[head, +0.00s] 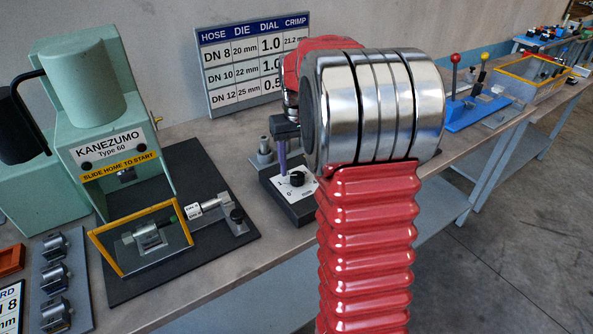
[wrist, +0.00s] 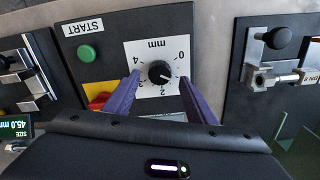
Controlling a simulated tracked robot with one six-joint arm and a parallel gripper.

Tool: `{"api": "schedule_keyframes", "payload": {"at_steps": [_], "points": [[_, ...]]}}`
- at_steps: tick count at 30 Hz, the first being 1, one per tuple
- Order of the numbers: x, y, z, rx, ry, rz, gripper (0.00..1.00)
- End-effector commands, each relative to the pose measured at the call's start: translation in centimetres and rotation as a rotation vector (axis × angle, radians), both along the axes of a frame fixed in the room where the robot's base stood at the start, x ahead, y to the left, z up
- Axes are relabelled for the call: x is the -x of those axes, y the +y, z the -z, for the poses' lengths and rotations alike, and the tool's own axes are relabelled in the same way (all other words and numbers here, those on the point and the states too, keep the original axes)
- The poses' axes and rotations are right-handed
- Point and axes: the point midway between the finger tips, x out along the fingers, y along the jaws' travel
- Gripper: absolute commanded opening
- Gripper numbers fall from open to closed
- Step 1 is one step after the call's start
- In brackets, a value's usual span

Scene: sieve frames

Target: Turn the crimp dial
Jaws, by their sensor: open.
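The crimp dial is a black round knob (wrist: 160,72) on a white scale plate marked 0 to 4 mm, on a dark control box. Its light pointer line seems to aim to the lower right in the wrist view, near the low numbers; the exact value is hard to read. In the head view the dial (head: 296,178) shows beside my purple finger. My gripper (wrist: 160,80) is open, with one purple finger on each side of the knob and visible gaps between. In the head view my gripper (head: 284,158) is partly hidden by my red arm.
A green START button (wrist: 87,53) and a red-yellow switch (wrist: 100,100) sit left of the dial. A wall chart (head: 255,65) lists hose, die, dial and crimp. The green Kanezumo machine (head: 110,130) and a yellow-framed guard (head: 145,240) stand left. A display reads 45.0 mm (wrist: 15,130).

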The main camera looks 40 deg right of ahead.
Motion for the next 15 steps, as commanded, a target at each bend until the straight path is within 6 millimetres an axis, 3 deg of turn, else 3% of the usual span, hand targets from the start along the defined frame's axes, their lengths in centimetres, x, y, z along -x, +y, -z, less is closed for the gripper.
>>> {"api": "schedule_keyframes", "payload": {"at_steps": [15], "points": [[-0.2, 0.0, -8.8, 0.001, -0.002, 0.000, 0.50]]}}
